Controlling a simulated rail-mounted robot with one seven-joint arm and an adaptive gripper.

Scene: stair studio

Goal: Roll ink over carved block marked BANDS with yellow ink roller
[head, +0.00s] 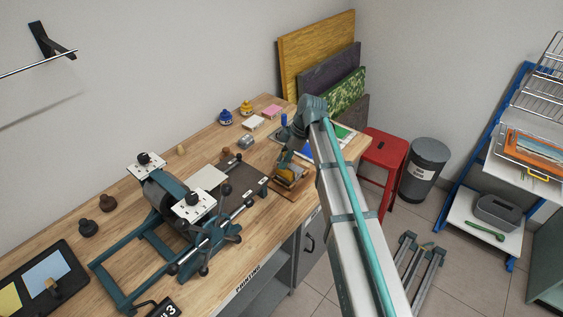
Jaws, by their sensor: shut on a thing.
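My gripper (286,160) points down over the right part of the workbench and is shut on the yellow ink roller (290,174). The roller shows as a small yellow and dark shape just below the fingers; its handle is mostly hidden by them. Below and around it lies a brown wooden board or block (288,194) on the bench. Whether the roller touches it, I cannot tell. No marking BANDS is legible, so I cannot tell which carved block this is.
A teal printing press (170,225) fills the bench's middle left. A blue-handled tool (284,120) stands by a tray partly behind my arm. A red stool (384,150) stands right.

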